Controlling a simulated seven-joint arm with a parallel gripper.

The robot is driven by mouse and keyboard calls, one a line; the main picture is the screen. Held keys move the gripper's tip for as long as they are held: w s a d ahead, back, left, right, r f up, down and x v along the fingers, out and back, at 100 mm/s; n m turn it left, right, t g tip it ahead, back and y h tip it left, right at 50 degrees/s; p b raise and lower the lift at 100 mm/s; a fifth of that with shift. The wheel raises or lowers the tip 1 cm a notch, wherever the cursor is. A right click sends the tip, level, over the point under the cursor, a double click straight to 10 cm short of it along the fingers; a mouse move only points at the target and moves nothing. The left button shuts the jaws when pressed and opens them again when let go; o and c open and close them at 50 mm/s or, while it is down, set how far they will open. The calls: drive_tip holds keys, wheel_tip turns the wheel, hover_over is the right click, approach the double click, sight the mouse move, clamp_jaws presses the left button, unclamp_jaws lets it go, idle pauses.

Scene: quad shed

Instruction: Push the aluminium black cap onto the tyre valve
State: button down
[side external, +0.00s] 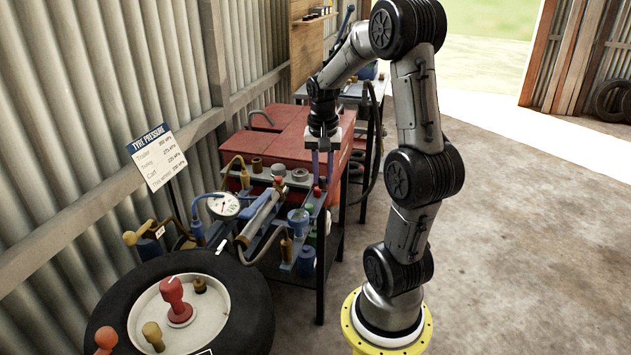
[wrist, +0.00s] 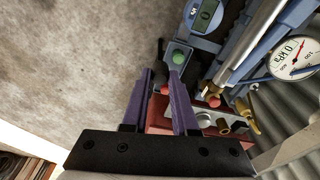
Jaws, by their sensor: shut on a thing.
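My gripper (side external: 322,178) points down over the front right end of the bench, beside the red cabinet. Its two purple fingers also show in the wrist view (wrist: 161,74), with a narrow gap between them. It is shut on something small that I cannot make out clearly. A small red piece (wrist: 164,88) shows in the gap, and a green-topped dark part (wrist: 178,57) shows by the right fingertip. I cannot pick out the aluminium black cap for certain. The tyre (side external: 255,318) lies flat at the lower left, well away from my gripper. I cannot identify its valve for certain.
The red cabinet (side external: 284,147) stands behind the bench fittings. A pressure gauge (side external: 223,206), pipes and a blue gauge body (side external: 298,221) crowd the bench. Red (side external: 175,297) and brass (side external: 153,335) knobs stand up from the wheel. Concrete floor (side external: 520,230) is open to the right.

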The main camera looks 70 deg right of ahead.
drive_tip(key=s+a+r, duration=0.3)
drive_tip(key=s+a, duration=0.1)
drive_tip(key=a, duration=0.2)
drive_tip(key=w, duration=0.7)
drive_tip(key=n+t, duration=0.1)
drive_tip(key=n, duration=0.8)
hover_over(198, 278)
drive_tip(key=f, duration=0.3)
drive_tip(key=shift+d+f+y, duration=0.15)
drive_tip(key=shift+d+y, duration=0.05)
drive_tip(key=shift+y, duration=0.1)
drive_tip(key=shift+a+f, duration=0.25)
drive_tip(key=shift+f, duration=2.7)
drive_tip(key=shift+f, duration=0.6)
